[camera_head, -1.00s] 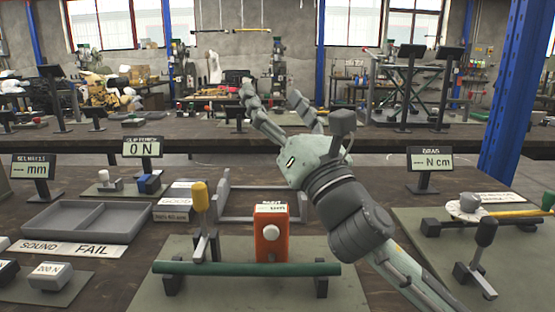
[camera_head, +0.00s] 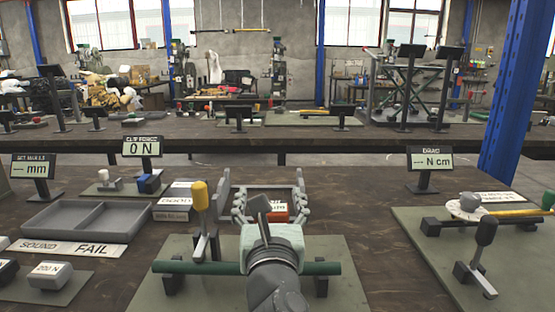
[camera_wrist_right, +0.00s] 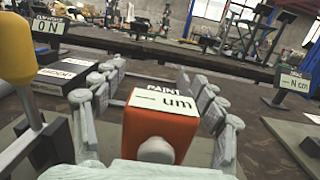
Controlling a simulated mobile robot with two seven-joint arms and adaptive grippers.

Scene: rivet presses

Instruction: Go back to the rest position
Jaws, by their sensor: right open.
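My right gripper (camera_head: 264,190) is in the lower middle of the head view, pointing away across the table. Its fingers are spread wide and hold nothing. The orange paint gauge (camera_head: 278,212) is mostly hidden behind my wrist. In the right wrist view the orange gauge (camera_wrist_right: 152,128), with its "um" display and white knob, shows between the open finger rows of my right gripper (camera_wrist_right: 155,88), with gaps on both sides. I cannot tell how far beyond the gauge the fingers reach. My left gripper is not in view.
A green bar (camera_head: 215,268) lies on supports beside a yellow-handled lever (camera_head: 199,197). A grey two-part tray (camera_head: 83,221) is at left, with a "0 N" display (camera_head: 142,148) behind. Another lever fixture (camera_head: 484,235) stands at right. Bare tabletop (camera_head: 365,215) lies between.

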